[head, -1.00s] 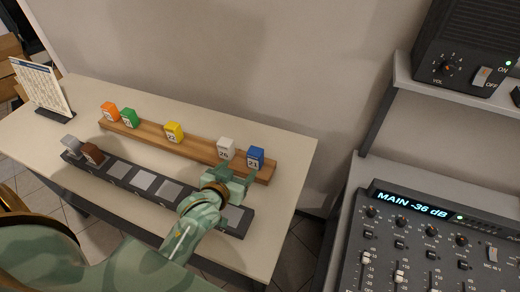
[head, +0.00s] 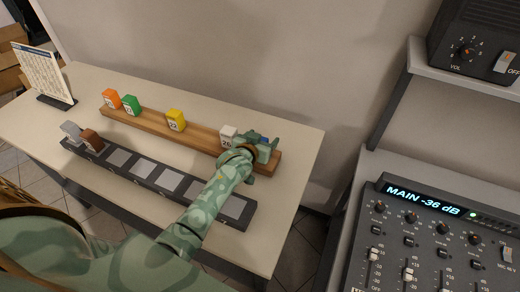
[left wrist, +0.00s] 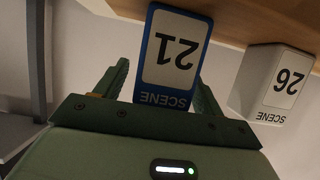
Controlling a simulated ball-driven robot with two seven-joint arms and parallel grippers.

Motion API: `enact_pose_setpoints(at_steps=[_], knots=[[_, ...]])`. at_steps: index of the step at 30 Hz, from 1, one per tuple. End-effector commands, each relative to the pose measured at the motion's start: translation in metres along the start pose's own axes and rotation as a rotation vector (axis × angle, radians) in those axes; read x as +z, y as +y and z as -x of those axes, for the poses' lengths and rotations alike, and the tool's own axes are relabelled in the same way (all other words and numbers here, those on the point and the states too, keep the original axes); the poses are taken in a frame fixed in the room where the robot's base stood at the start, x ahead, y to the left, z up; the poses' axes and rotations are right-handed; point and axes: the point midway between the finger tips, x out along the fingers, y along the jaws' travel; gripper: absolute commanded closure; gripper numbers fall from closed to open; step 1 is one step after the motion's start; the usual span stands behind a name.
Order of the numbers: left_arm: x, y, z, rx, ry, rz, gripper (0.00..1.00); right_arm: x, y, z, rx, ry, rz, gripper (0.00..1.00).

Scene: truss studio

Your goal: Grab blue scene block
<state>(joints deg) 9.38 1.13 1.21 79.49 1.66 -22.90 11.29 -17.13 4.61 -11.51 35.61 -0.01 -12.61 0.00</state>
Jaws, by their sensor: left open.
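The blue scene block (left wrist: 174,58), labelled 21, shows upside down in the left wrist view between the two fingers of my open left gripper (left wrist: 160,88). I cannot tell whether either finger touches it. In the head view my left gripper (head: 262,147) is at the right end of the wooden rail (head: 195,134) and covers most of the blue block (head: 264,140). The white block (head: 228,136), labelled 26, stands just left of the gripper. My right gripper is not in view.
Yellow (head: 176,120), green (head: 131,104) and orange (head: 111,98) blocks stand further left on the rail. A dark slotted strip (head: 150,171) lies in front, with grey and brown blocks (head: 91,140) at its left end. A mixer (head: 430,240) stands at the right.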

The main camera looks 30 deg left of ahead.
Motion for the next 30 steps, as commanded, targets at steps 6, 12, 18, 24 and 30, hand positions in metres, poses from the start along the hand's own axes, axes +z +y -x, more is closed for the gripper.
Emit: enact_pose_setpoints(at_steps=[6, 12, 18, 24, 30], knots=[[-0.001, 0.000, 0.000, 0.000, 0.001, 0.000, 0.34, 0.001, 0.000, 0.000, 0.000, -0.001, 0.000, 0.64], [-0.001, 0.000, 0.000, 0.000, 0.000, 0.000, 0.81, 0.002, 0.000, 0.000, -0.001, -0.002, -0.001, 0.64], [-0.001, 0.000, 0.000, 0.000, 0.000, 0.000, 0.81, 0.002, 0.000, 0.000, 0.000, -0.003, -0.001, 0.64], [-0.009, 0.000, 0.003, 0.000, 0.002, 0.000, 0.81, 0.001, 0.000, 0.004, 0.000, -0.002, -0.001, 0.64], [-0.038, -0.003, 0.023, -0.002, 0.002, -0.001, 0.81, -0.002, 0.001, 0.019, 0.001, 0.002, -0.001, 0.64]])
